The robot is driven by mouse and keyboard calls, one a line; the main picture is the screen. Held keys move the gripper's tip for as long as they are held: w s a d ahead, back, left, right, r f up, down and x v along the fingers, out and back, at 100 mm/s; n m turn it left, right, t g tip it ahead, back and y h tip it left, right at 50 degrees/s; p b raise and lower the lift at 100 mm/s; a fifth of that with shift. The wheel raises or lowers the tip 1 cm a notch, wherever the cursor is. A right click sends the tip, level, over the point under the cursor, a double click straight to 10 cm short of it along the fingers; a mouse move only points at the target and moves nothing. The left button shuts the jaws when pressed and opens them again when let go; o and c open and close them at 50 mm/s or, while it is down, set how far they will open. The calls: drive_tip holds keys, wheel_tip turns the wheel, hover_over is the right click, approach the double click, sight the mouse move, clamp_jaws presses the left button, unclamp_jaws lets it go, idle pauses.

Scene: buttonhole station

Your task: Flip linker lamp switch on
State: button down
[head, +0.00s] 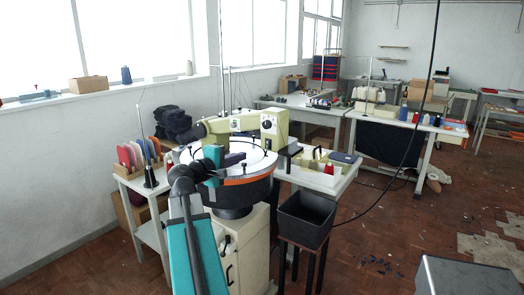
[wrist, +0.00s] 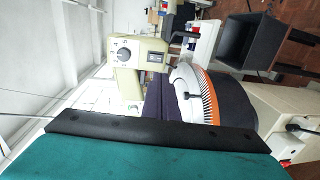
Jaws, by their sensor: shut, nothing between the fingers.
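The linker (head: 238,124) is a cream machine head over a round dial with a white top and an orange band (head: 246,181). In the wrist view, which is turned on its side, the linker head (wrist: 133,82) carries a round dark knob (wrist: 124,54) and a small dark rocker switch (wrist: 156,57). The switch position is too small to tell. My gripper, teal with a black front edge (wrist: 158,131), fills the bottom of the wrist view, apart from the switch. In the head view my gripper (head: 213,163) is shut and empty, in front of the linker head.
Dark purple fabric (wrist: 165,100) lies by the dial. A black bin (head: 305,217) stands right of the linker on a dark stand. A white side table with coloured pieces (head: 132,154) is at left. A black cable hangs at right. Open floor lies right of the bin.

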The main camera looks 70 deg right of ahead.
sight(267, 148)
drive_tip(key=p+x, duration=0.3)
drive_tip(key=x, duration=1.1)
idle(0.4)
